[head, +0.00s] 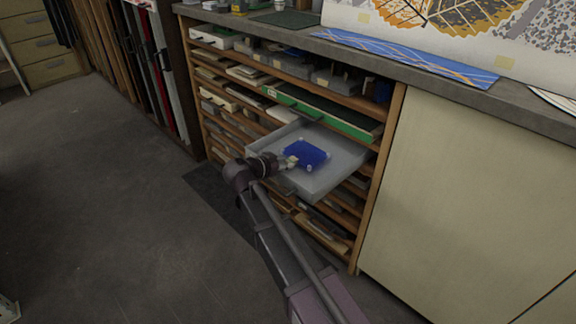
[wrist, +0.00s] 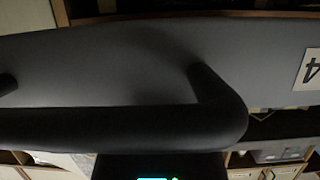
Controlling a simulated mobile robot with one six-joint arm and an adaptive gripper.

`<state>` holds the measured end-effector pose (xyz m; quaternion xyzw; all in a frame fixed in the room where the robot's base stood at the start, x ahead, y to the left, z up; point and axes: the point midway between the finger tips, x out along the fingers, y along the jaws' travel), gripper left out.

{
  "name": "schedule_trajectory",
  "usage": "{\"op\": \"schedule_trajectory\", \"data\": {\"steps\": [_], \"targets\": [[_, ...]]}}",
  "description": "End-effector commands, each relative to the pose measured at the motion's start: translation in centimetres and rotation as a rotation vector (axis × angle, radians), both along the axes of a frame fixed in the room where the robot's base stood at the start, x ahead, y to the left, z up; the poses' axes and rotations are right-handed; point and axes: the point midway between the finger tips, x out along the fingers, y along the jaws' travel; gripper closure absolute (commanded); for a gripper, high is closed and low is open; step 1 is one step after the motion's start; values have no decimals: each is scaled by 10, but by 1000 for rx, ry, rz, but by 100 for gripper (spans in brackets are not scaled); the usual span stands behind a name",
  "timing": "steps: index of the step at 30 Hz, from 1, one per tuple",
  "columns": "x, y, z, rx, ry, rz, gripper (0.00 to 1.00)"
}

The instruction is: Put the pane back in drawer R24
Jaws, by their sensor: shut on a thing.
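The pane (head: 308,153) is a small blue sheet with pale corner pieces, inside the outline of an open grey drawer (head: 340,158) in the head view. My gripper (head: 290,161) reaches over the drawer's front and is shut on the pane's near left edge. I cannot tell whether the pane touches the drawer floor or hangs just above it. The wrist view shows the grey drawer front (wrist: 110,65) with its dark bar handle (wrist: 110,125) close up. A white label (wrist: 309,70) there reads an upside-down 4; the rest is cut off. The fingertips and pane are hidden there.
The wooden drawer rack (head: 367,205) has several stacked drawers and shelves. A green-edged drawer (head: 330,118) sits just above the open one. A worktop (head: 400,70) runs above, with a pale cabinet (head: 460,190) on the right.

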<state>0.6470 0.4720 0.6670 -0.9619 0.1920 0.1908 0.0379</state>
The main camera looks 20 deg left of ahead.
Motion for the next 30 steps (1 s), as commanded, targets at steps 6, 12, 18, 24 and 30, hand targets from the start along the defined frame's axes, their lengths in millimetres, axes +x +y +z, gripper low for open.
{"op": "schedule_trajectory", "data": {"steps": [6, 12, 18, 24, 30], "targets": [[0, 0, -6, 0, 1, -1, 100], [-1, -1, -7, 4, 5, -2, 52], [-1, -1, -7, 3, 5, -3, 29], [-1, -1, -7, 4, 5, -3, 29], [-1, -1, -7, 4, 5, -3, 29]]}}
